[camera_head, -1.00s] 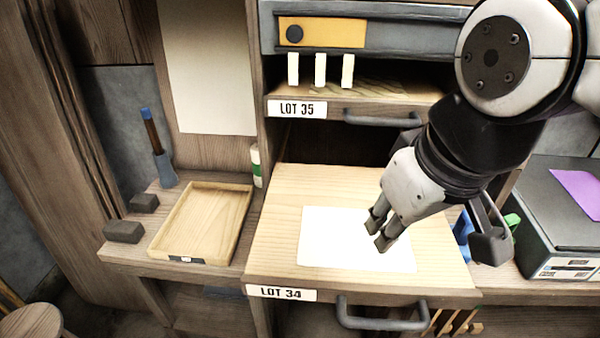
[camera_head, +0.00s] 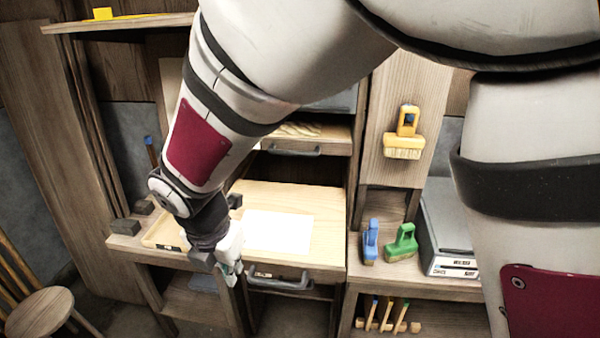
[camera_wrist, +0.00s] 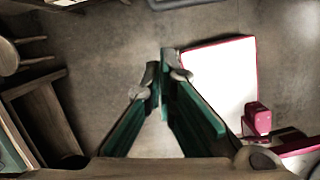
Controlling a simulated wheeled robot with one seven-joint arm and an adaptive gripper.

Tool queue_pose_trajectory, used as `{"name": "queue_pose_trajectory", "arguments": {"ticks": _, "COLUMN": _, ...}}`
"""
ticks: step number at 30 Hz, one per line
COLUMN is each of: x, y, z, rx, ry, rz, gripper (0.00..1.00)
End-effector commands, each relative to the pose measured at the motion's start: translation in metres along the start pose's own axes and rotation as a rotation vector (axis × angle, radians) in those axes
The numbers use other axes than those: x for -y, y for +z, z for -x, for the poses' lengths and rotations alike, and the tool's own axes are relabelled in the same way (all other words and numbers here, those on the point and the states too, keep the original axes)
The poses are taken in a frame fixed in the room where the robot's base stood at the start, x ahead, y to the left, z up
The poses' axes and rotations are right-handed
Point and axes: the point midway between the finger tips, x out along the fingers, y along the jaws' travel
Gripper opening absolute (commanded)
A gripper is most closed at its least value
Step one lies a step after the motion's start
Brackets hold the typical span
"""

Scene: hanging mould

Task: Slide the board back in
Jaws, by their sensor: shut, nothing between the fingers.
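The pale wooden LOT 34 board (camera_head: 325,225) is pulled out from the cabinet, with a white sheet (camera_head: 278,233) lying on it. A dark grey bar handle (camera_head: 280,283) is on its front edge. My gripper (camera_head: 232,270) is at the board's front left corner, left of the handle, pointing down. It is shut and empty. In the wrist view my gripper (camera_wrist: 162,78) shows with its green-sided fingers together above the floor. Whether it touches the board's front edge is not clear. My arm hides the board's left part and most of its label.
A shallow wooden tray (camera_head: 152,243) is left of the board, partly behind my arm. The upper board's handle (camera_head: 290,152) is above. Blue (camera_head: 370,240) and green (camera_head: 402,243) brushes and a grey box (camera_head: 447,225) are at the right. A stool (camera_head: 40,310) stands at lower left.

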Motion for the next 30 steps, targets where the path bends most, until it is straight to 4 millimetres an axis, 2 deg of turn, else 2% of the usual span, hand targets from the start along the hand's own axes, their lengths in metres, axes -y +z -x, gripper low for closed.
{"name": "queue_pose_trajectory", "arguments": {"ticks": 1, "x": -0.007, "y": -0.012, "z": -0.002, "rx": -0.001, "ry": -0.003, "rz": 0.06, "gripper": 0.0}}
{"name": "queue_pose_trajectory", "arguments": {"ticks": 3, "x": -0.013, "y": -0.019, "z": -0.006, "rx": -0.001, "ry": -0.003, "rz": 0.118, "gripper": 0.0}}
{"name": "queue_pose_trajectory", "arguments": {"ticks": 8, "x": -0.017, "y": -0.021, "z": -0.017, "rx": -0.001, "ry": -0.004, "rz": 0.152, "gripper": 0.0}}
{"name": "queue_pose_trajectory", "arguments": {"ticks": 11, "x": -0.016, "y": -0.021, "z": -0.031, "rx": -0.002, "ry": -0.005, "rz": 0.152, "gripper": 0.0}}
{"name": "queue_pose_trajectory", "arguments": {"ticks": 24, "x": -0.016, "y": -0.02, "z": -0.116, "rx": -0.001, "ry": -0.005, "rz": 0.148, "gripper": 0.0}}
{"name": "queue_pose_trajectory", "arguments": {"ticks": 27, "x": -0.019, "y": -0.003, "z": -0.121, "rx": 0.0, "ry": -0.001, "rz": 0.143, "gripper": 0.0}}
{"name": "queue_pose_trajectory", "arguments": {"ticks": 30, "x": -0.02, "y": 0.006, "z": -0.125, "rx": 0.0, "ry": -0.003, "rz": 0.144, "gripper": 0.0}}
